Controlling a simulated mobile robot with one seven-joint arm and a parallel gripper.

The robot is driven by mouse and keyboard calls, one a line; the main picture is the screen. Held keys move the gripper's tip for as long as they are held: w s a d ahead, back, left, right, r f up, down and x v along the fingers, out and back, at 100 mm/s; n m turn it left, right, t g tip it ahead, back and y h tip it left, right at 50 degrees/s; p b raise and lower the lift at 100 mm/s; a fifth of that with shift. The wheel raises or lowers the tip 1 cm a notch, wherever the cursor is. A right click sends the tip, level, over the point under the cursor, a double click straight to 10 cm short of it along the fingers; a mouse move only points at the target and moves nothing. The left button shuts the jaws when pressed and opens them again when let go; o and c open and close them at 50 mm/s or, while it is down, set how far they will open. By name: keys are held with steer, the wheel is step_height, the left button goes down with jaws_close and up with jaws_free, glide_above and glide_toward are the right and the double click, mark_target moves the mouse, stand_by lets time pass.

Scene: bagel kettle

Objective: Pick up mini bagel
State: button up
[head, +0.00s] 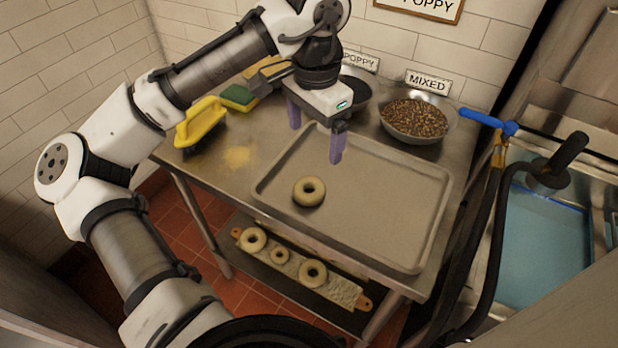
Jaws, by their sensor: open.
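One pale bagel (309,203) lies on the grey metal tray (400,200) on the table, near the tray's left side. On the lower shelf, a long board (345,293) holds three bagels in a row: a left bagel (252,249), a smaller middle bagel (279,263), and a right bagel (313,282). The middle one looks like the mini bagel. My gripper (316,142), with purple fingers, is open and empty. It is above the back left of the tray, beyond the tray bagel and far above the shelf.
A bowl of mixed seeds (414,120) and a dark bowl (358,88) stand at the back. A yellow-handled brush (200,122) and a green-and-yellow sponge (238,98) lie at left. The table edge overhangs the shelf. A blue-handled tap and basin (545,240) are at right.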

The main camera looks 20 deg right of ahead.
glide_above(309, 184)
steer(key=f, duration=0.8)
steer(key=shift+s+d, duration=0.35)
steer(key=shift+s, duration=0.05)
steer(key=f+p, duration=0.1)
steer(key=f, duration=0.1)
steer(key=a+f, duration=0.1)
steer(key=f, duration=0.1)
steer(key=shift+s+f+p, duration=0.15)
steer(key=shift+f+p, duration=0.15)
steer(key=shift+p, duration=0.05)
steer(key=shift+f, duration=0.3)
steer(key=c, duration=1.1)
